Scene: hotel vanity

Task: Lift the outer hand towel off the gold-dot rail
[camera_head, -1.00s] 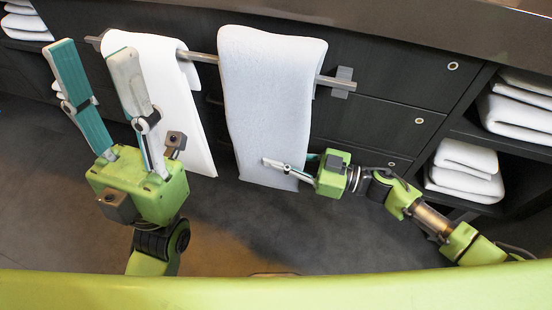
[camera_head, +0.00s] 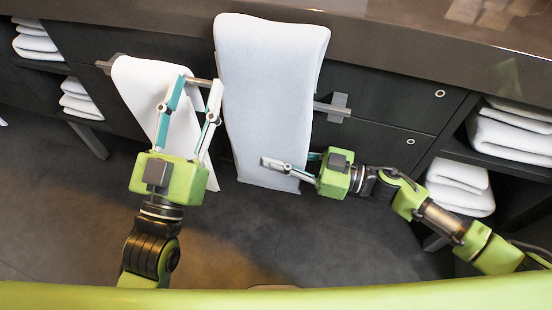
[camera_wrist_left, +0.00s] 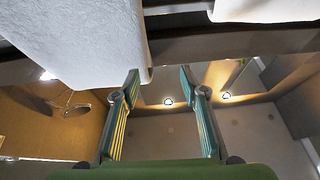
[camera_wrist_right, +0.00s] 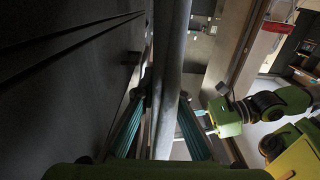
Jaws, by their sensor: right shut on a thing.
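The right white towel (camera_head: 268,80) hangs lengthwise, its top fold well above the grey rail (camera_head: 328,109). My right gripper (camera_head: 277,164) is shut on its lower part; one finger lies in front and the other is partly hidden behind. In the right wrist view the towel (camera_wrist_right: 170,55) shows edge-on between the fingers. The left white towel (camera_head: 140,88) is draped over the rail's left part. My left gripper (camera_head: 198,81) is open, its fingers pointing up in front of the left towel and the rail. In the left wrist view nothing is between its fingers (camera_wrist_left: 158,82).
The dark counter edge (camera_head: 420,40) runs above the rail, with drawer fronts (camera_head: 375,100) behind. Folded towels sit on shelves at the right (camera_head: 460,185) and left (camera_head: 36,42). The grey floor (camera_head: 60,180) in front is clear.

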